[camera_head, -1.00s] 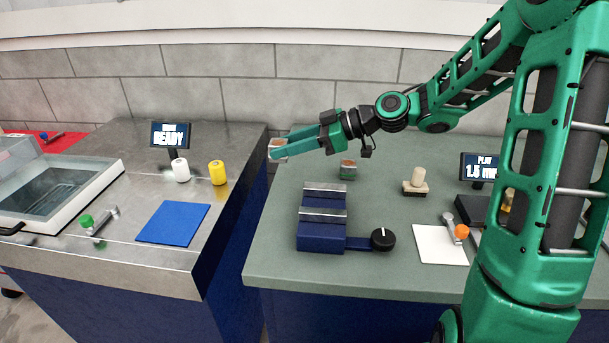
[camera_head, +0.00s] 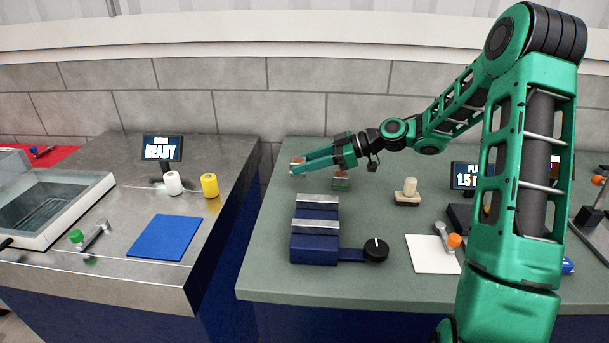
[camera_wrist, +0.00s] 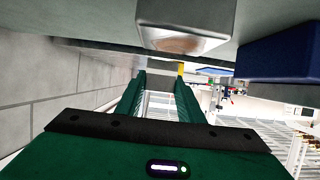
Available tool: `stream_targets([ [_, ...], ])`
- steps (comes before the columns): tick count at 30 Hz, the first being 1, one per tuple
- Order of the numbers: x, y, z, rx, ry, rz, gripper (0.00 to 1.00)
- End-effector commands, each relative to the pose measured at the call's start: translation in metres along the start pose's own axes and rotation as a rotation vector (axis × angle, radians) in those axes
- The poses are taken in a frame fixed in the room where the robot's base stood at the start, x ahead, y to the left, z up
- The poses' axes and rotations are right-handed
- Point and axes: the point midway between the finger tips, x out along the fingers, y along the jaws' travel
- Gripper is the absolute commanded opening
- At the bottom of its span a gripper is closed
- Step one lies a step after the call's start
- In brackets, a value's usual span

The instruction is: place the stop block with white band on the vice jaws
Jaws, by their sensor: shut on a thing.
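My gripper (camera_head: 298,167) is shut on a small brown-topped block (camera_head: 298,160), the stop block with white band, held above the green bench behind the vice. The fingers hide most of it. The vice (camera_head: 314,250) is blue, with two bare silver jaws (camera_head: 317,226) and a black knob (camera_head: 376,250). A similar block with a green band (camera_head: 341,183) stands on the bench just below my gripper. The wrist view shows the green fingers (camera_wrist: 160,85), a close pale block with a brownish face (camera_wrist: 183,38), which I cannot identify for sure, and a blue part of the vice (camera_wrist: 280,55).
The left bench, across a gap, holds a blue mat (camera_head: 166,238), a white spool (camera_head: 173,183) and a yellow spool (camera_head: 209,185).

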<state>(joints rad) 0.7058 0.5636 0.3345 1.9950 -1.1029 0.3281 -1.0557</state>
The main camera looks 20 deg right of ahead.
Motion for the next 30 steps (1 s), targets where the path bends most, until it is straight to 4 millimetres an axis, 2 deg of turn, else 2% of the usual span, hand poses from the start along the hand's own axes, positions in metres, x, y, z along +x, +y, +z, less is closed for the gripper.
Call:
stream_targets([
  [11, 0.013, 0.001, 0.032, 0.0, 0.002, 0.001, 0.0],
  [23, 0.015, 0.0, 0.035, -0.002, 0.002, 0.0, 0.0],
  [24, 0.015, 0.0, 0.036, 0.0, 0.0, 0.0, 0.41],
  [26, 0.015, 0.0, 0.036, -0.001, 0.0, 0.0, 0.53],
  [30, 0.015, 0.0, 0.036, -0.001, 0.0, 0.001, 0.53],
])
